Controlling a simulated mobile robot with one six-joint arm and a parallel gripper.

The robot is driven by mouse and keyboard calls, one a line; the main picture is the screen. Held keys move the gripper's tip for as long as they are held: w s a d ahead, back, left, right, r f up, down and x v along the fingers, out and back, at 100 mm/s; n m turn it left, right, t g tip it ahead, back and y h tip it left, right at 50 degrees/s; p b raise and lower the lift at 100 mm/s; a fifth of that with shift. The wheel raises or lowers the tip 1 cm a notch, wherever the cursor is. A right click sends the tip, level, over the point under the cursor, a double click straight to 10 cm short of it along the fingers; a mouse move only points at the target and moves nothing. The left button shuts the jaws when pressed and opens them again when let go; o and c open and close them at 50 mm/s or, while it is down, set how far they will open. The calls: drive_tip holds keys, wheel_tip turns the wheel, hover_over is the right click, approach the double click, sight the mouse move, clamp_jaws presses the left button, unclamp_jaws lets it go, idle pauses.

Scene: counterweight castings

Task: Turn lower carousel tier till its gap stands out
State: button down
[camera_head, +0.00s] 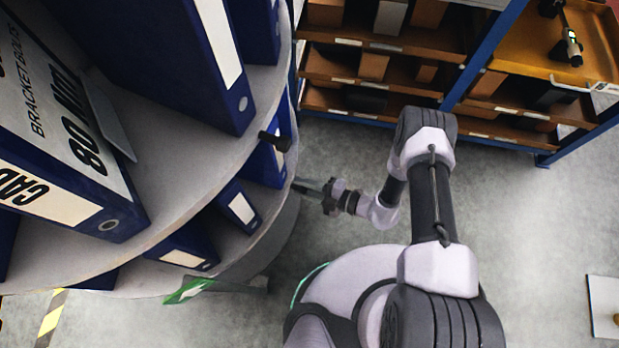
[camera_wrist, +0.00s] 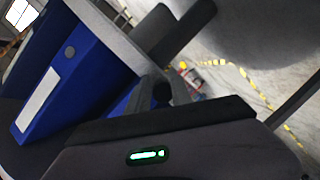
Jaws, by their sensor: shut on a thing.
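The carousel stands at the left of the head view, with an upper tier (camera_head: 190,150) and a lower tier (camera_head: 228,243). Both are round grey shelves carrying blue binders. Lower binders (camera_head: 240,207) stand near the rim; the upper tier hides much of that tier, and I cannot make out its gap for certain. A dark peg (camera_head: 275,141) sticks out at the upper tier's edge. My gripper (camera_head: 303,187) is shut at the lower tier's rim, and the exact part held is hidden. The wrist view shows its fingers (camera_wrist: 162,92) close beside a blue binder (camera_wrist: 65,88).
Blue-framed shelving (camera_head: 470,60) with boxes stands at the back. A green-marked piece (camera_head: 188,290) lies low beside the carousel. Yellow-black floor tape (camera_head: 50,318) runs at lower left. A white panel (camera_head: 604,305) lies at right. Open floor (camera_head: 530,215) lies right of my arm.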

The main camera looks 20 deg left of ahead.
drive_tip(key=c, duration=1.3)
unclamp_jaws()
drive_tip(key=shift+o, duration=0.2)
drive_tip(key=shift+w, duration=0.1)
drive_tip(key=shift+d, duration=0.1)
drive_tip(key=p+v, duration=0.3)
drive_tip(key=v, duration=1.4)
drive_tip(key=shift+d+r, duration=0.15)
